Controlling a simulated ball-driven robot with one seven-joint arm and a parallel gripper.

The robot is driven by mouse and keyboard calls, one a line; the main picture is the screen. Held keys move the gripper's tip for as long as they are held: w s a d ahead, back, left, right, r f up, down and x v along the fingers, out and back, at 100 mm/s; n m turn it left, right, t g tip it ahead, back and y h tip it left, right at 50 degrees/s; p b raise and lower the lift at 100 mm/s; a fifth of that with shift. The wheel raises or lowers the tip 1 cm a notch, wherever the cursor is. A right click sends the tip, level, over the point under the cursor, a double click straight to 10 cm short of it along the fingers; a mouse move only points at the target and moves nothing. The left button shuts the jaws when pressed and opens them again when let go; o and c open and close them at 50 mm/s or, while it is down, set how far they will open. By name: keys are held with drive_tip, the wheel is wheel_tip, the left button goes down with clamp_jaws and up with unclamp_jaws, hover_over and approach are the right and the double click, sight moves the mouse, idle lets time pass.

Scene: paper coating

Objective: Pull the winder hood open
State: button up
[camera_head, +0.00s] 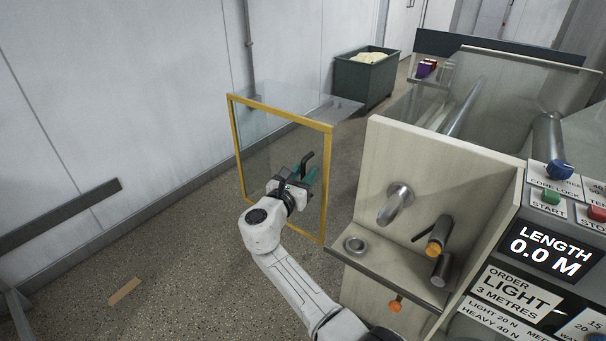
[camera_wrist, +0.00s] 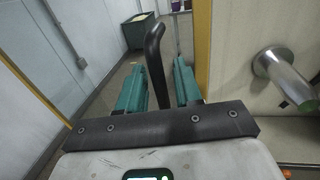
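The winder hood (camera_head: 281,112) is a clear panel with a yellow frame, standing upright at the left of the machine. Its yellow edge also shows in the wrist view (camera_wrist: 203,45). A black bar handle (camera_wrist: 154,55) sticks up in front of it. My gripper (camera_head: 303,172) is at the handle. In the wrist view its green fingers (camera_wrist: 160,80) are apart, one on each side of the handle, with narrow gaps showing. I cannot tell whether either finger touches the handle. The hood's hinge side is not clear.
A dark green bin (camera_head: 364,78) stands behind. A wall rail (camera_head: 60,219) is at left. Floor between wall and hood is mostly clear.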

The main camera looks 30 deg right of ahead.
drive_tip(key=v, duration=1)
drive_tip(key=shift+s+a+p, duration=0.2)
drive_tip(key=shift+a+p, duration=0.1)
drive_tip(key=shift+p, duration=0.05)
drive_tip(key=s+d+f+m+g+y+p, duration=0.1)
drive_tip(key=s+d+f+m+g+y, duration=0.15)
drive_tip(key=s+f+m, duration=0.4)
drive_tip(key=s+d+f+m+g+y+p, duration=0.1)
drive_tip(key=s+d+f+m+g+y, duration=0.2)
drive_tip(key=s, duration=0.6)
drive_tip(key=s+d+f+m+g+y, duration=0.2)
drive_tip(key=s+d+f+m, duration=0.1)
drive_tip(key=s+f+m, duration=0.4)
drive_tip(key=s+a+r+m+y+p, duration=0.1)
drive_tip(key=s+a+m+y, duration=0.1)
drive_tip(key=s, duration=0.7)
drive_tip(key=s+a+m+g+y, duration=0.1)
drive_tip(key=s+a+m+y, duration=0.2)
drive_tip(key=s, duration=0.7)
drive_tip(key=m+y, duration=0.2)
drive_tip(key=m, duration=0.1)
drive_tip(key=shift+s+a+r+m+p, duration=0.25)
drive_tip(key=shift+a+r+m+p, duration=0.05)
drive_tip(key=shift+r+m+p, duration=0.1)
